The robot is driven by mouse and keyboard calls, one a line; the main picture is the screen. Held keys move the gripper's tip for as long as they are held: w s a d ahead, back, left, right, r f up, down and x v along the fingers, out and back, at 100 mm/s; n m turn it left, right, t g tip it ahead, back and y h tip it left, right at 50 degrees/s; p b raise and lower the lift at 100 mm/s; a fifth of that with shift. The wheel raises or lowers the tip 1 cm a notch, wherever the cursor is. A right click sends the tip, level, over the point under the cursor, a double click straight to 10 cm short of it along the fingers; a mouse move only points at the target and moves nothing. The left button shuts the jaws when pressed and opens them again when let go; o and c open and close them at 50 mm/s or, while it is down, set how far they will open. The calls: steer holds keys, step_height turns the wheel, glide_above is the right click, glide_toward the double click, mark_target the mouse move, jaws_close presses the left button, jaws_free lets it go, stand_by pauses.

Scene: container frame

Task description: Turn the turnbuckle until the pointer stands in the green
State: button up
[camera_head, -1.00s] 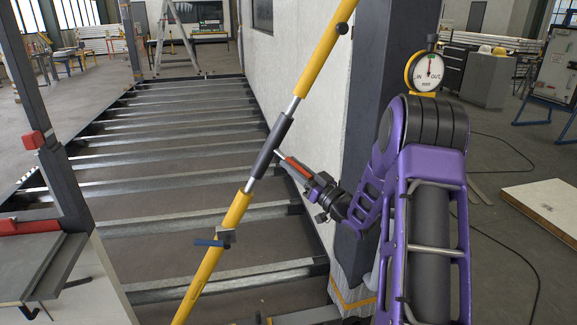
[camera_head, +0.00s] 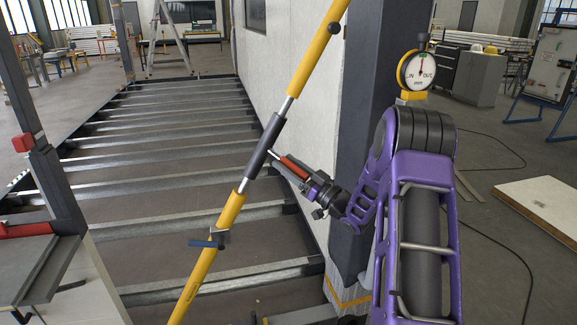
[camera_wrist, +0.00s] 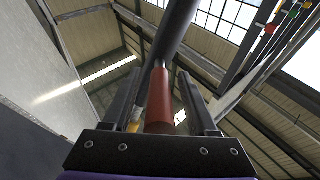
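A yellow brace (camera_head: 313,62) runs slanted across the head view, with the dark turnbuckle body (camera_head: 264,148) in its middle. A lever with a red grip (camera_head: 293,168) sticks out of the body to the lower right. My gripper (camera_head: 312,183) is at the grip's outer end, in line with it. In the wrist view the red grip (camera_wrist: 160,98) lies between my two fingers (camera_wrist: 163,92); narrow gaps seem to show beside it, and contact is unclear. A round gauge (camera_head: 417,70) marked IN and OUT has its pointer near upright; its green zone is too small to judge.
A dark post (camera_head: 372,90) and white wall panel (camera_head: 285,45) stand close behind the lever. A blue-handled clamp (camera_head: 208,242) sits on the lower brace. Steel floor beams (camera_head: 165,150) fill the left. A board (camera_head: 545,205) and cables lie on the floor at right.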

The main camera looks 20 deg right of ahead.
steer(key=v, duration=1.7)
steer(key=shift+s, duration=0.25)
steer(key=shift+w+h, duration=0.1)
steer(key=shift+h, duration=0.2)
